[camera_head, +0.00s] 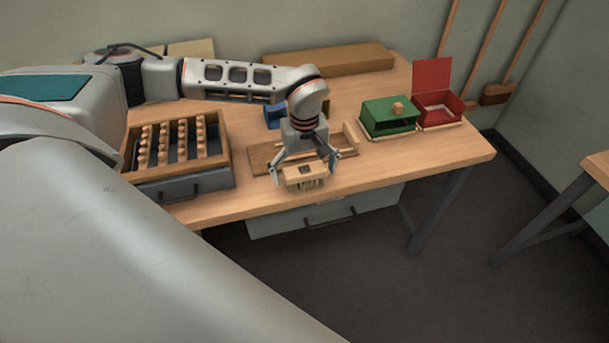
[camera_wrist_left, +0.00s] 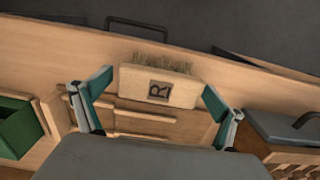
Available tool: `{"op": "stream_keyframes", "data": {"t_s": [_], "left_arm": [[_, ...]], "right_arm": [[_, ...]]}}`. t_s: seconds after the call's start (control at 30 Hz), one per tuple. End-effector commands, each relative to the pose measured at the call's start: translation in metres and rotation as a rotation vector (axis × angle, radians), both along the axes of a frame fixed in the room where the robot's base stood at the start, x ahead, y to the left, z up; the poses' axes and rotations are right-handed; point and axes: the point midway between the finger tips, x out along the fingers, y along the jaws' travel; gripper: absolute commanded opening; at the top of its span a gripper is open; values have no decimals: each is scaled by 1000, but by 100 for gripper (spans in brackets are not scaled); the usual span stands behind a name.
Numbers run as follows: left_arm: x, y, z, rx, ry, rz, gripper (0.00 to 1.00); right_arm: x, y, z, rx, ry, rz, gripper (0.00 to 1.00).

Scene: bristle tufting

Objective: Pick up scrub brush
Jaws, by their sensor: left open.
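The scrub brush (camera_head: 305,175) has a pale wooden block with a dark square mark and tan bristles, which face the table's front edge. My left gripper (camera_head: 304,170) is open, with one finger on each side of the brush. In the left wrist view the left gripper (camera_wrist_left: 158,84) has its fingertips close to the ends of the block; I cannot tell whether they touch it. A wooden board (camera_head: 262,160) lies behind the brush. My right gripper is not in view.
A wooden rack (camera_head: 222,133) with rows of pegs stands left on the table. A green box (camera_head: 388,118) and an open red box (camera_head: 433,78) stand right. A blue item (camera_head: 273,116) sits behind my gripper. The table's front right (camera_head: 420,163) is clear.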

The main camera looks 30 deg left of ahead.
Motion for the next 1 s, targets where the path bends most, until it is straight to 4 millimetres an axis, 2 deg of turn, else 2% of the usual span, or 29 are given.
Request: {"op": "stream_keyframes", "data": {"t_s": [0.17, 0.33, 0.37, 0.77, 0.87, 1.0], "left_arm": [[0, 0, 0, -1, -1, 0, 96], [0, 0, 0, -1, -1, 0, 54], [0, 0, 0, 0, 0, 0, 52], [1, 0, 4, -1, -1, 0, 52], [1, 0, 11, -1, -2, 0, 52], [1, 0, 30, 0, -5, 0, 52]], "right_arm": [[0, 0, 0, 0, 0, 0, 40], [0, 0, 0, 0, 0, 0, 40], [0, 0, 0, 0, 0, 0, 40], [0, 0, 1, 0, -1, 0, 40], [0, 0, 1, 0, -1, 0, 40], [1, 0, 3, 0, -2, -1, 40]]}}
